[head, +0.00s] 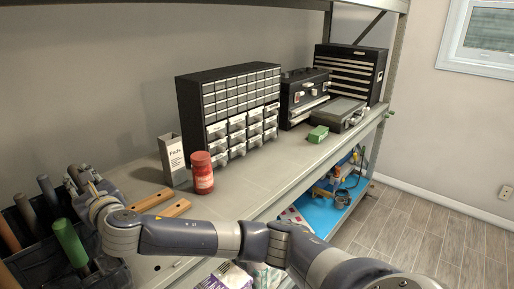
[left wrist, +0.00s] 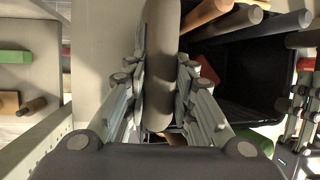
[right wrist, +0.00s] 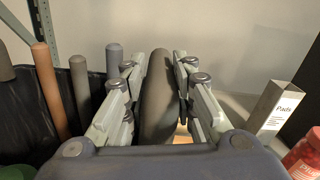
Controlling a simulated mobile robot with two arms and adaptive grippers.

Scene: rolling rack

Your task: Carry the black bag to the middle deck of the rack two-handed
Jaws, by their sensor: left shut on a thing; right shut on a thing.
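The black bag (head: 40,268) is at the lower left of the head view, cut off by the edge, with several tool handles standing in it. Its dark inside also shows in the left wrist view (left wrist: 245,90) and on the left of the right wrist view (right wrist: 20,105). My right gripper (head: 85,180) is at the bag's far side. In the right wrist view my right gripper (right wrist: 158,75) is shut on a dark grey padded bar, apparently the bag's handle. My left gripper (left wrist: 162,70) is shut on a similar grey bar beside the bag's opening. What supports the bag is hidden.
The rack deck (head: 255,192) holds a grey Pads box (head: 172,160), a red jar (head: 201,173), wooden pieces (head: 175,208), a drawer cabinet (head: 205,95), black cases (head: 303,95) and a green box (head: 318,134). A lower blue deck (head: 325,210) carries items. Free room lies along the front edge.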

